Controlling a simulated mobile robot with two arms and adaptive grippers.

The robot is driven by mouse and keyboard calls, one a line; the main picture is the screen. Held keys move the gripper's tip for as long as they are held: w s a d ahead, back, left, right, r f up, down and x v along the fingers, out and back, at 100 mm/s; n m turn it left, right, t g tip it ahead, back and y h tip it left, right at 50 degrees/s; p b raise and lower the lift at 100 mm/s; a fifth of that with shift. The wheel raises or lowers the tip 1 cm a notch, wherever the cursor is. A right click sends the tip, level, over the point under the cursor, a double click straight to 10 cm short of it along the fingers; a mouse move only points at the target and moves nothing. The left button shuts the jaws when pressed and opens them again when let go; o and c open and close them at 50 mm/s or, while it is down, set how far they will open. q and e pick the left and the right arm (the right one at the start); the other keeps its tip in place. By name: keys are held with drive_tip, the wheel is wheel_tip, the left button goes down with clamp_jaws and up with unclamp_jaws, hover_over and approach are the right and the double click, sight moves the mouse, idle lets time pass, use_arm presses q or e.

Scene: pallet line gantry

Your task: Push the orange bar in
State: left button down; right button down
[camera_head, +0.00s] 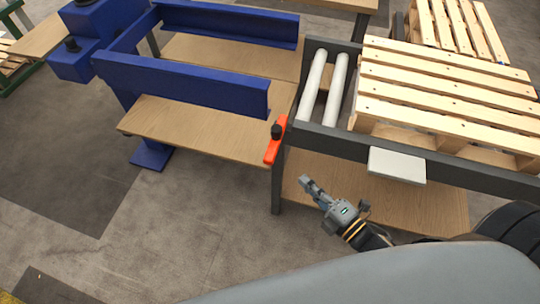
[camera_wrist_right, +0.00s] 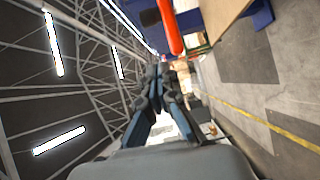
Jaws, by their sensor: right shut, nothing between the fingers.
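The orange bar (camera_head: 276,142) has a black knob and sits at the near left corner of the dark roller conveyor frame, beside the corner post. It also shows at the top of the right wrist view (camera_wrist_right: 171,28). My right gripper (camera_head: 304,181) is shut and empty, to the right of the bar and nearer to me, apart from it. In the right wrist view the gripper's fingers (camera_wrist_right: 158,88) are together, with the bar beyond and above them. My left gripper is not in view.
A grey-white box (camera_head: 397,165) is fixed on the frame's near side. Blue rails (camera_head: 180,85) over a wooden shelf stand at the left. The floor at front left is clear.

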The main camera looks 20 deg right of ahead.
drive_tip(key=p, duration=0.1)
approach(277, 134)
drive_tip(key=w+a, duration=0.2)
drive_tip(key=a, duration=0.3)
drive_tip(key=w, duration=0.1)
drive_tip(key=w+d, duration=0.1)
drive_tip(key=w+f, duration=0.1)
drive_tip(key=w, duration=0.1)
drive_tip(key=shift+d, duration=0.35)
drive_tip(key=w+d, duration=0.2)
drive_tip(key=w, duration=0.1)
drive_tip(key=w+d+b, duration=0.1)
drive_tip(key=w, duration=0.1)
drive_tip(key=shift+w+d+r, duration=0.1)
drive_tip(key=shift+w+d, duration=0.15)
drive_tip(key=shift+d, duration=0.15)
